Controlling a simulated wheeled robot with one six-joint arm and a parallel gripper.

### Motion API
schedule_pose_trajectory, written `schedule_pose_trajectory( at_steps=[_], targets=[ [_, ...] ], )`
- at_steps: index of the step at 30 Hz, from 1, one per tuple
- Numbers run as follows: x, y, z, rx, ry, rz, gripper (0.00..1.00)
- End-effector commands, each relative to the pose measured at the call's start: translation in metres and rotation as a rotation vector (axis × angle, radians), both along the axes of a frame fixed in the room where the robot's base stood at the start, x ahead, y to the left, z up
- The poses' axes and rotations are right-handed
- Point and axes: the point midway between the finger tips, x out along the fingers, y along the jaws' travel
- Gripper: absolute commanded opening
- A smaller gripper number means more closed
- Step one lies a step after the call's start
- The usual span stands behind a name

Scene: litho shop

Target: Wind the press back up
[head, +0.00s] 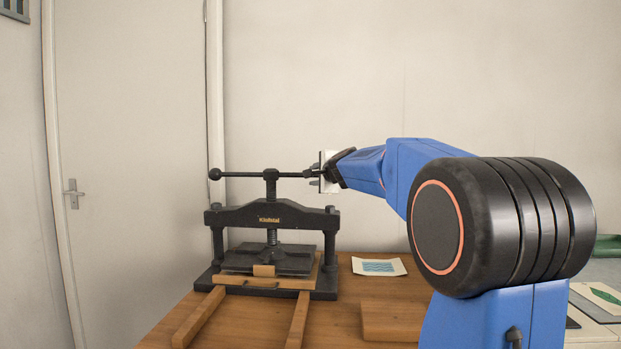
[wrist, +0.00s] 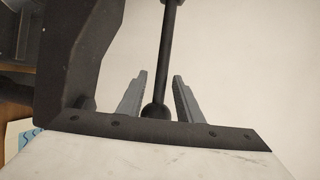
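The black press (head: 270,217) stands on the wooden bench in the head view. Its screw rises to a horizontal bar handle (head: 243,174) with a ball on its left end. The dark platen (head: 268,260) sits low, beneath the crossbeam. My gripper (head: 314,176) is at the bar's right end, level with it. In the wrist view, the bar (wrist: 169,50) runs down to a ball (wrist: 156,110) between my gripper's two grey fingers (wrist: 157,97). The fingers stand apart, with a visible gap beside the ball. The ball's lower part is hidden by my gripper's body.
Wooden rails (head: 199,318) extend forward from the press. A sheet with a blue print (head: 379,266) lies right of it, and a wooden block (head: 390,321) lies nearer. A green-printed sheet (head: 605,296) is at far right. The wall is close behind; a door (head: 130,150) is at left.

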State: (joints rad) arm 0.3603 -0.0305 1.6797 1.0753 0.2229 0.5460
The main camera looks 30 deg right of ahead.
Motion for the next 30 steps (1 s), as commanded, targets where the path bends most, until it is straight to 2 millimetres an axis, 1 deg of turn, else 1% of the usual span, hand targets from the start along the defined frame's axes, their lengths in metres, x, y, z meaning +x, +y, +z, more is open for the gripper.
schedule_pose_trajectory(
  at_steps=[1,3,9,15,23,24,27,30],
  targets=[
    [0.009,-0.002,-0.002,0.0,0.0,0.0,0.33],
    [0.019,-0.003,-0.004,0.001,0.001,0.0,0.33],
    [0.039,-0.007,-0.008,0.0,0.001,0.0,0.33],
    [0.046,-0.007,-0.008,-0.001,-0.001,0.0,0.33],
    [0.047,-0.008,-0.008,-0.001,0.0,0.0,0.33],
    [0.047,-0.008,-0.008,-0.001,0.0,0.0,0.23],
    [0.047,-0.008,-0.009,-0.001,0.0,0.0,0.0],
    [0.047,-0.008,-0.009,-0.001,0.0,0.0,0.0]
  ],
)
